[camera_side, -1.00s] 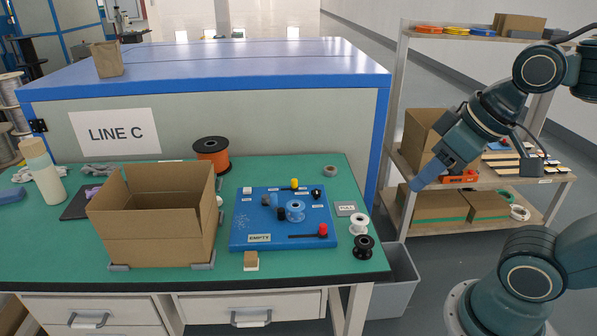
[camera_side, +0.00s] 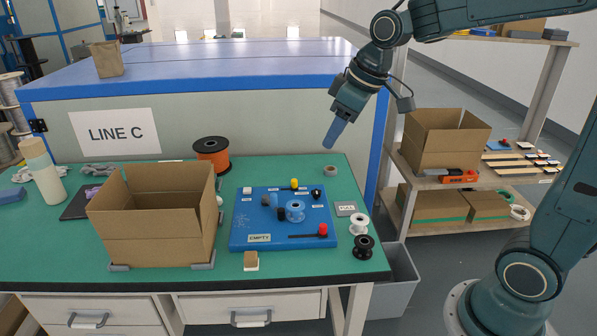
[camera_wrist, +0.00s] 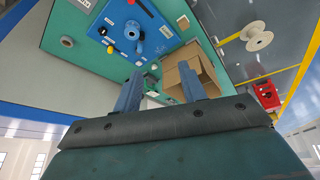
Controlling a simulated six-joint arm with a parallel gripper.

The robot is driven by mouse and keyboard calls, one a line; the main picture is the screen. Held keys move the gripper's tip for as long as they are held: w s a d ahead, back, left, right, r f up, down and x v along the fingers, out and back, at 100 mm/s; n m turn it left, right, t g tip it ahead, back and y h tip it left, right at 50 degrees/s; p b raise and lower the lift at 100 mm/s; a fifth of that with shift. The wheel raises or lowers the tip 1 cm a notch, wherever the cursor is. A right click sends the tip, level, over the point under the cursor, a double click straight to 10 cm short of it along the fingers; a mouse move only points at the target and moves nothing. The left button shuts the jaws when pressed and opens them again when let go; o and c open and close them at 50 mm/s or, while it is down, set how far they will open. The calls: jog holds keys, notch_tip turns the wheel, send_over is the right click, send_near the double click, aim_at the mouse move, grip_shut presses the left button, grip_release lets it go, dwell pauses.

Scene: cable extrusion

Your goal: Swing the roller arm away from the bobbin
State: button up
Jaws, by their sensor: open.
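A blue board (camera_side: 240,225) labelled EMPTY lies on the green table. Near its middle stands a light-blue bobbin (camera_side: 295,210). A small dark roller (camera_side: 281,214) sits close at the bobbin's left; I cannot tell whether they touch. The roller's arm is too small to make out clearly. A lever with a red knob (camera_side: 323,230) is at the front right, and one with a yellow knob (camera_side: 294,184) at the back. My gripper (camera_side: 330,146) is open and empty, high above the table's back right, apart from the board. Its two fingers (camera_wrist: 162,70) show in the wrist view.
An open cardboard box (camera_side: 160,235) stands left of the board, with an orange spool (camera_side: 212,152) behind. A white spool (camera_side: 359,223) and a black spool (camera_side: 364,246) stand at the right edge. A blue-topped cabinet (camera_side: 230,65) rises behind the table.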

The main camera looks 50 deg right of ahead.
jog(key=w+d+f+n+y, duration=0.1)
jog(key=w+d+f, duration=0.15)
jog(key=w, duration=0.35)
jog(key=w+d+f+n, duration=0.1)
jog(key=w+f, duration=0.3)
jog(key=w, duration=0.1)
jog(key=n+y, duration=0.1)
jog(key=n, duration=0.1)
send_near(275, 194)
notch_tip(275, 194, up, 3)
jog(key=shift+s+d+r+g, duration=0.15)
jog(key=shift+d+g, duration=0.05)
jog(key=shift+g, duration=0.2)
jog(key=x, duration=1.3)
jog(key=shift+f, duration=0.4)
grip_shut()
